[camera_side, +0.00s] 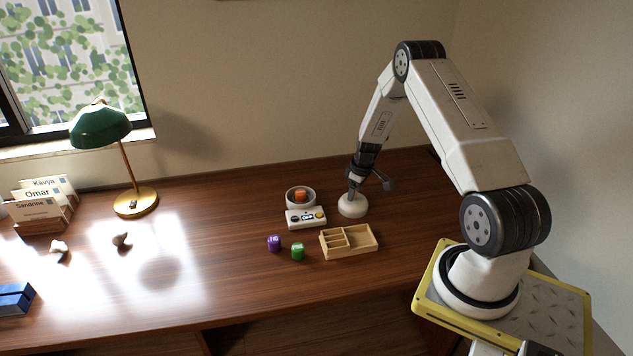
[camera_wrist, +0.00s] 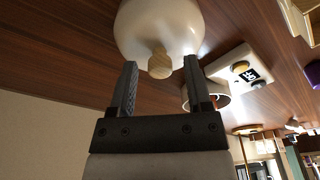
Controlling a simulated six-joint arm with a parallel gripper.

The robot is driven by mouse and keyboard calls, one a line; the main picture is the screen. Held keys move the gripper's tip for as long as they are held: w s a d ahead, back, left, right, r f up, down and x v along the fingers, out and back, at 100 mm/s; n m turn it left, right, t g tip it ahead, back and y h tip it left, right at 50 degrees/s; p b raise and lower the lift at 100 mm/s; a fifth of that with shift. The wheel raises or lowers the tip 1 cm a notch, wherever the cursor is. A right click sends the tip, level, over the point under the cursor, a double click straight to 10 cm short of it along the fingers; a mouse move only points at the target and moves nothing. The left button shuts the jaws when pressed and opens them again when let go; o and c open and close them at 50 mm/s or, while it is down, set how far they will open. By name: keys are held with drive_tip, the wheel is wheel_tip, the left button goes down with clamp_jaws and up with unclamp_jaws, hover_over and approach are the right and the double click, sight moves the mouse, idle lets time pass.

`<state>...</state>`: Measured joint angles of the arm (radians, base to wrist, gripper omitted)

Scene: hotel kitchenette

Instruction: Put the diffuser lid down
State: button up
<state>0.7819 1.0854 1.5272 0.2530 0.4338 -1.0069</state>
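The diffuser lid (camera_side: 352,207) is a white dome standing on the wooden desk, right of the white bowl. In the wrist view the lid (camera_wrist: 158,28) has a small wooden knob (camera_wrist: 160,65) on top. My gripper (camera_side: 354,188) is right above the lid. In the wrist view my gripper (camera_wrist: 160,68) is open, with one finger on each side of the knob and a gap on both sides. The lid's underside is hidden.
A white control box (camera_side: 306,218) with a small display sits in front of the bowl. A green lamp (camera_side: 100,127) stands left. Desk right of the lid is clear.

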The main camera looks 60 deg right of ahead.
sight(359, 201)
drive_tip(key=shift+r, duration=0.1)
idle(0.3)
wheel_tip(359, 201, up, 12)
drive_tip(key=s, duration=0.1)
drive_tip(key=shift+s, duration=0.4)
idle(0.3)
idle(0.5)
drive_tip(key=w+a+r, duration=0.1)
drive_tip(key=a+r, duration=0.2)
drive_tip(key=a, duration=0.7)
drive_tip(key=a+r, duration=0.3)
drive_tip(key=a, duration=0.7)
drive_tip(key=s+a+r, duration=0.1)
drive_tip(key=s+a, duration=0.3)
drive_tip(key=a, duration=0.3)
drive_tip(key=s+a+r, duration=0.1)
drive_tip(key=s+a, duration=0.3)
drive_tip(key=a, duration=0.3)
drive_tip(key=shift+s+a+r+t, duration=0.25)
drive_tip(key=shift+s+a+t, duration=0.05)
drive_tip(key=shift+t, duration=0.1)
